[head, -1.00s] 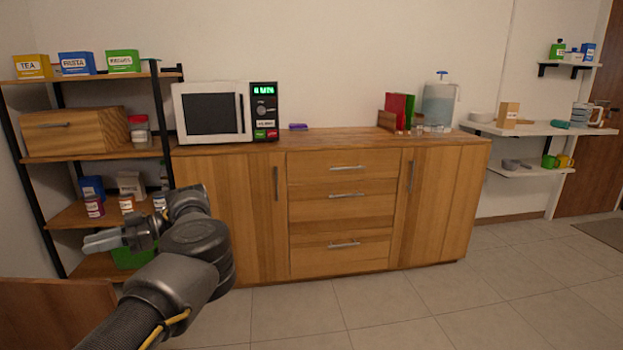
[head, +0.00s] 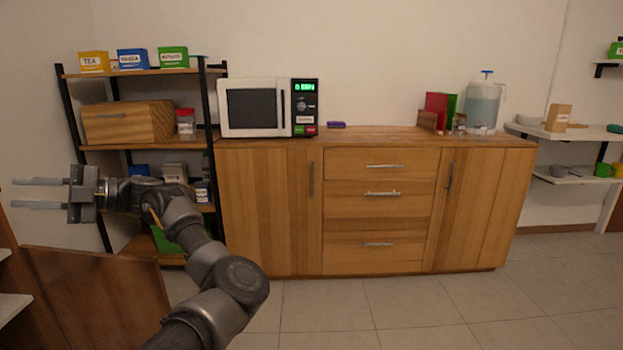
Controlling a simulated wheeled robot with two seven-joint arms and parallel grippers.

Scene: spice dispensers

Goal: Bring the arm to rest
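My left arm comes in from the bottom of the head view and bends left in front of the shelf rack. My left gripper (head: 38,193) points to the left, with its two fingers apart and nothing between them. It is in the air, left of the rack, and touches nothing that I can see. My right gripper is not in view.
A rack (head: 208,130) with boxes and jars stands behind my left arm. A wooden panel (head: 95,295) stands low at the left, below the gripper. A cabinet (head: 375,210) carries a microwave (head: 253,108). The tiled floor (head: 420,310) in front is clear.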

